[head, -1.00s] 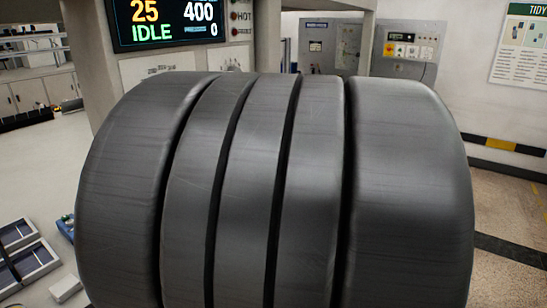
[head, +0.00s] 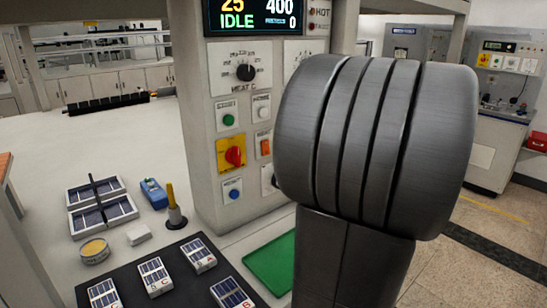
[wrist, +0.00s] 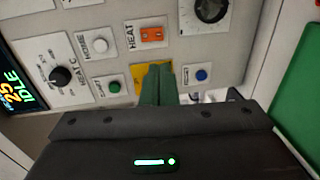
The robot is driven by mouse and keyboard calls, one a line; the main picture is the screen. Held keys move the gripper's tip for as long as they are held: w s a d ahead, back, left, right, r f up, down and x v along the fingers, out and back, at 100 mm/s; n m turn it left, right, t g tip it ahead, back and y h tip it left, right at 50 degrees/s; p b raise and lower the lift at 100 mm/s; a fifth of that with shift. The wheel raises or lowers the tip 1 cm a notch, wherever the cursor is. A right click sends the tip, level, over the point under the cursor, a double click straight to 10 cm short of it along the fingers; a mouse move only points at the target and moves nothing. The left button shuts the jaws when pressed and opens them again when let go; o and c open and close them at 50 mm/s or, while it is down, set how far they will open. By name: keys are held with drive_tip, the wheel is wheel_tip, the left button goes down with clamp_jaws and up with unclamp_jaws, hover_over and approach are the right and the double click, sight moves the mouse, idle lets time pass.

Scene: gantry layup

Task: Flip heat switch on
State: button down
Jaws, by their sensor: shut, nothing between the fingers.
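The heat switch is an orange rocker on a white plate marked HEAT. It shows in the wrist view (wrist: 151,34) above my fingertips, and in the head view (head: 265,147) just left of my arm. I cannot tell which way it is set. My gripper (wrist: 158,70) has its green fingers shut and empty, pointing at the panel (wrist: 215,62). The tips are in front of the yellow plate (wrist: 140,72) of the rotary switch and hide its red knob, apart from the heat switch in the picture. In the head view my arm hides the gripper.
Around the switch are a white button (wrist: 100,45), a green button (wrist: 114,87), a blue button (wrist: 201,75) and a black dial (wrist: 61,76). The display (head: 262,17) reads IDLE. On the table are a black mat (head: 170,262), a blue tool (head: 153,192) and a green mat (head: 272,264).

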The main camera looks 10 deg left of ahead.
drive_tip(key=p+x, duration=0.1)
drive_tip(key=x, duration=1.3)
drive_tip(key=shift+w+a+b, duration=0.1)
drive_tip(key=shift+a+b, duration=0.05)
drive_tip(key=shift+b, duration=0.45)
